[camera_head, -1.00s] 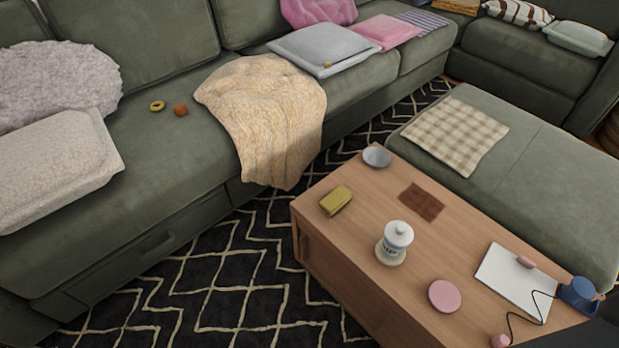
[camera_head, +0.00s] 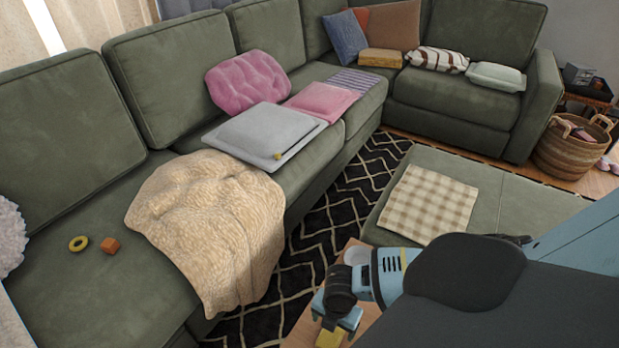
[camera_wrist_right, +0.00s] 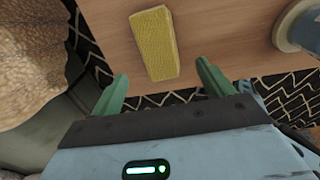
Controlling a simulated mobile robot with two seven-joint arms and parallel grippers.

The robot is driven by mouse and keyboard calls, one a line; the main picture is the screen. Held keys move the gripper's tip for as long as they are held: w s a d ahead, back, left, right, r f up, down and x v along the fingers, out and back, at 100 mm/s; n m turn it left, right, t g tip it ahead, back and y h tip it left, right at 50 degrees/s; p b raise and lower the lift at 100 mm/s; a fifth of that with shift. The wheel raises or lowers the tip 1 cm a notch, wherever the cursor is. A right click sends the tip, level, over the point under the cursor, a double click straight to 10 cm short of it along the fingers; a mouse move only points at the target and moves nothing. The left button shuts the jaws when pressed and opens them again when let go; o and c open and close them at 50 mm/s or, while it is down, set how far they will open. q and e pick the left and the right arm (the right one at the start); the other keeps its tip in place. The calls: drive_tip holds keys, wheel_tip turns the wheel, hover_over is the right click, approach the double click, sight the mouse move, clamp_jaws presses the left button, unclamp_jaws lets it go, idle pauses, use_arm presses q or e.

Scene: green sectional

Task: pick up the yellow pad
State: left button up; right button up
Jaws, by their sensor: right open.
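The yellow pad (camera_wrist_right: 154,43) lies on the wooden coffee table (camera_wrist_right: 222,28) in the right wrist view, a small rough-textured block. In the head view only part of the pad (camera_head: 329,339) shows at the bottom, below my right gripper (camera_head: 336,312), which hides some of it. In the wrist view my right gripper (camera_wrist_right: 161,72) is open, with its two green fingers apart. The near end of the pad lies between the fingertips in the picture, and nothing is held. I cannot tell the exact height above the table. My left gripper is not in view.
A pale bowl (camera_head: 357,256) stands on the table near my right arm. A jar (camera_wrist_right: 302,28) stands right of the pad. A beige blanket (camera_head: 215,225) drapes over the green sofa (camera_head: 70,165). My right arm hides most of the table in the head view.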

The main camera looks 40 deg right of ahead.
drive_tip(key=shift+w+d+r, duration=0.3)
drive_tip(key=shift+w+d, duration=0.25)
drive_tip(key=shift+w, duration=0.2)
drive_tip(key=shift+s, duration=0.15)
drive_tip(key=shift+s+a+f, duration=0.1)
drive_tip(key=shift+f, duration=0.8)
drive_tip(key=shift+f+b, duration=0.3)
drive_tip(key=shift+f, duration=0.55)
drive_tip(key=f, duration=0.3)
drive_tip(key=f+b, duration=0.1)
drive_tip(key=shift+s+a+f, duration=0.1)
drive_tip(key=shift+s+f, duration=0.05)
drive_tip(key=shift+s, duration=0.1)
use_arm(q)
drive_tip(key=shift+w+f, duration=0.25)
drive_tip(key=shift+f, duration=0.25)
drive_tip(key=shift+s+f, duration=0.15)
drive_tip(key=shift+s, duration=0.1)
use_arm(e)
drive_tip(key=c, duration=1.1)
